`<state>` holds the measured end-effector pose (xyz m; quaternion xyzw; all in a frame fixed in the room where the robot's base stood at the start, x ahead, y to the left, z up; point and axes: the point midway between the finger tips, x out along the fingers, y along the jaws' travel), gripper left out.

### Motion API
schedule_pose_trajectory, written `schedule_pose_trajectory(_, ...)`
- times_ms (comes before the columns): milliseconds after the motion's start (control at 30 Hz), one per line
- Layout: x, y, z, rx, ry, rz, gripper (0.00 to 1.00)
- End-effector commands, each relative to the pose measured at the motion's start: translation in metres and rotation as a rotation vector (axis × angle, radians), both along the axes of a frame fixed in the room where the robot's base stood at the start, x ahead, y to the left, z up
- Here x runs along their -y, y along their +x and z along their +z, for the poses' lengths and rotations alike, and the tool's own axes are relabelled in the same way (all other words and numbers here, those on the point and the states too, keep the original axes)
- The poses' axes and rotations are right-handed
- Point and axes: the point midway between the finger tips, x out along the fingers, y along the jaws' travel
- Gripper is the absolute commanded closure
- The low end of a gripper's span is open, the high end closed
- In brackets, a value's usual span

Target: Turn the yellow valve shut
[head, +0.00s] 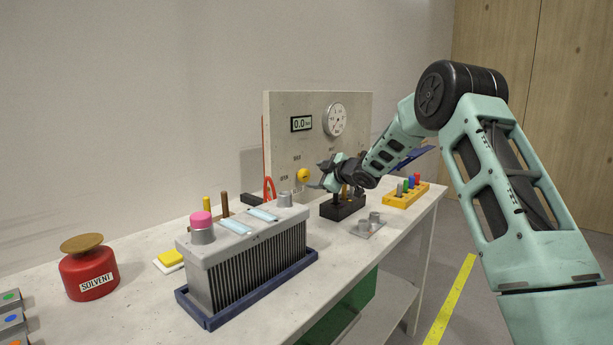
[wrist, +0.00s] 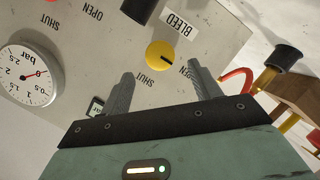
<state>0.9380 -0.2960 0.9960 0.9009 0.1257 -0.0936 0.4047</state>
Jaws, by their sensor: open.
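The yellow valve (head: 302,175) is a round knob low on the grey upright panel (head: 284,148). In the wrist view the yellow valve (wrist: 157,51) shows a dark pointer line, near the labels BLEED, SHUT and OPEN. The pointer lies roughly toward the OPEN side, away from SHUT. My gripper (head: 319,178) is beside the valve in the head view. In the wrist view my gripper (wrist: 159,74) is open and empty, its two fingers apart below the knob. I see no clear contact with it.
A dial gauge (head: 335,119) and a display reading 0.0 (head: 301,123) are on the panel. A finned battery-like block (head: 243,258) and solvent can (head: 89,274) stand on the bench.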

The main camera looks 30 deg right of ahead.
Motion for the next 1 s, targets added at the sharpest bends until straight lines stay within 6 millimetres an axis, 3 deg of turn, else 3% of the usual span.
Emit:
schedule_pose_trajectory(100,-0.004,0.023,-0.006,0.0,-0.001,0.002,0.38)
schedule_pose_trajectory(300,-0.007,0.048,-0.014,-0.001,0.0,0.0,0.38)
schedule_pose_trajectory(767,-0.009,0.058,-0.017,-0.001,0.0,-0.001,0.38)
schedule_pose_trajectory(900,-0.009,0.058,-0.017,-0.001,0.0,-0.001,0.76)
schedule_pose_trajectory(933,-0.009,0.058,-0.017,-0.001,0.0,-0.001,0.82)
schedule_pose_trajectory(1000,-0.009,0.058,-0.017,-0.001,0.0,0.0,0.82)
